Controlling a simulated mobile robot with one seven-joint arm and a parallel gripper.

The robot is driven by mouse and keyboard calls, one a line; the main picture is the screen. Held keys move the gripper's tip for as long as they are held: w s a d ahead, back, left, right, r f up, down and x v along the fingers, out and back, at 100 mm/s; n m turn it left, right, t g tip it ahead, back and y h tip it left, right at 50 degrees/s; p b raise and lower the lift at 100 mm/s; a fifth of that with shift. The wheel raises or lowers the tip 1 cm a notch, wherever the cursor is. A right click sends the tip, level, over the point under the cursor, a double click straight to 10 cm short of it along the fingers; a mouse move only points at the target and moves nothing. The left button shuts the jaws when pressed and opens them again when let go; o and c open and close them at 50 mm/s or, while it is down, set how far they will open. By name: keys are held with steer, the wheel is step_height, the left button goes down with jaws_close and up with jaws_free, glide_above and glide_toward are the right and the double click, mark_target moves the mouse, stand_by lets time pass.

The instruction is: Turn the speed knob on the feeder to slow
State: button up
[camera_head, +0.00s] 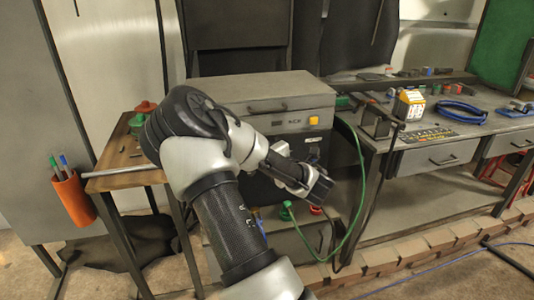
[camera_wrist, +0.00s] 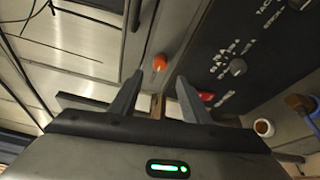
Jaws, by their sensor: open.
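The likely feeder is a grey box-shaped machine (camera_head: 262,90) with a dark front, behind my arm in the head view. My gripper (camera_head: 321,190) is in front of its right side, hiding part of the front. In the wrist view, the dark panel (camera_wrist: 255,55) carries a grey knob (camera_wrist: 238,67), a red knob (camera_wrist: 207,97) and another knob (camera_wrist: 299,4) at the top right edge. I cannot read which knob is for speed or its setting. My gripper (camera_wrist: 161,76) is open and empty, its fingers left of the knobs; I cannot judge contact.
An orange button (camera_wrist: 160,62) shows beyond the fingertips. A green cable (camera_head: 357,190) hangs beside the machine's right side. A workbench (camera_head: 440,155) with drawers stands at right, a small wooden table (camera_head: 125,178) at left. A low brick edge (camera_head: 420,245) runs along the floor.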

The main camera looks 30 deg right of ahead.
steer(key=s, duration=0.7)
steer(key=shift+d+r, duration=0.15)
steer(key=shift+d, duration=0.25)
